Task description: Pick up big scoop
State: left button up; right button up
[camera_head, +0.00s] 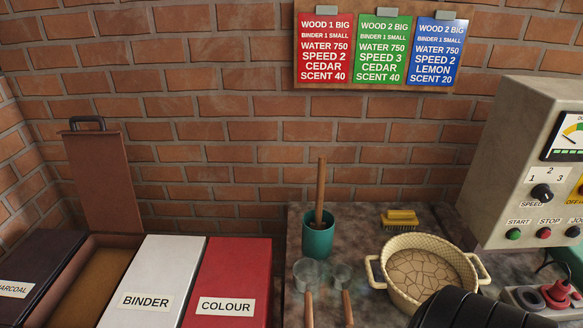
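Two metal scoops lie side by side on the stone-topped table, left of the basket. The big scoop (307,273) is the left one, with the wider grey cup. Its wooden handle points toward the bottom edge of the picture and is cut off there. The small scoop (342,277) lies just to its right, apart from it, with its handle pointing the same way. Nothing touches the big scoop's visible part. Neither my left nor my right gripper shows in the head view.
A green pot (318,238) with an upright wooden stick stands behind the scoops. A two-handled basket (474,262) is to the right, with a yellow brush (400,218) behind. A control box (505,140) stands far right. Binder (160,262) and colour (243,262) bins are left.

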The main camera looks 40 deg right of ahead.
aim_at(307, 272)
jog(key=z, duration=1.45)
